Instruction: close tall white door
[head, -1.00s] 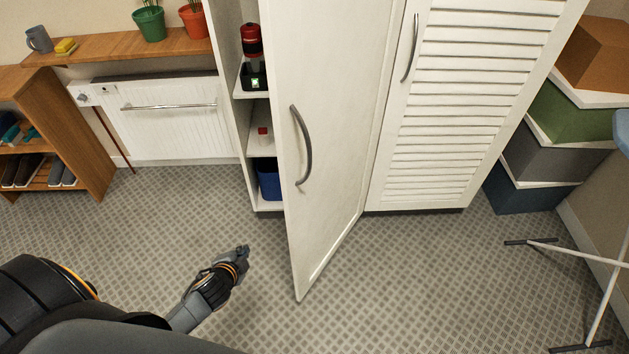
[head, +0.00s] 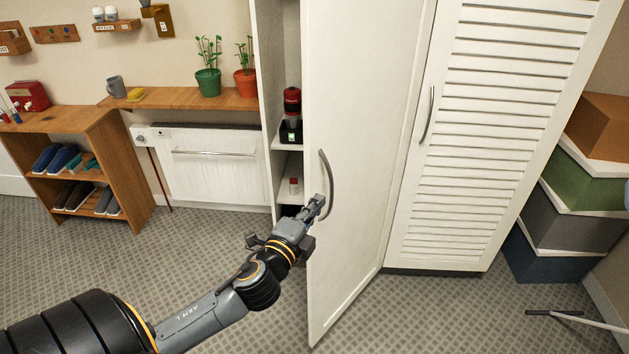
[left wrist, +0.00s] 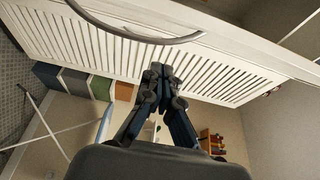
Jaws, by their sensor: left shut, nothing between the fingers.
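The tall white door (head: 365,120) stands ajar in the head view, its free edge swung out toward me. A curved grey handle (head: 327,183) is on its face near that edge. My left gripper (head: 317,204) is shut and empty. In the head view it overlaps the door's free edge beside the handle's lower part; I cannot tell whether it touches. In the left wrist view the shut fingers (left wrist: 157,74) point toward the slatted surface, with a curved handle (left wrist: 130,33) above them. My right gripper is not in view.
The open cabinet shelves (head: 288,155) hold a red-and-black item (head: 292,108). The louvered door (head: 480,120) right of the tall door is shut. Stacked boxes (head: 560,215) stand at the right. A shoe rack (head: 95,180) stands at the left.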

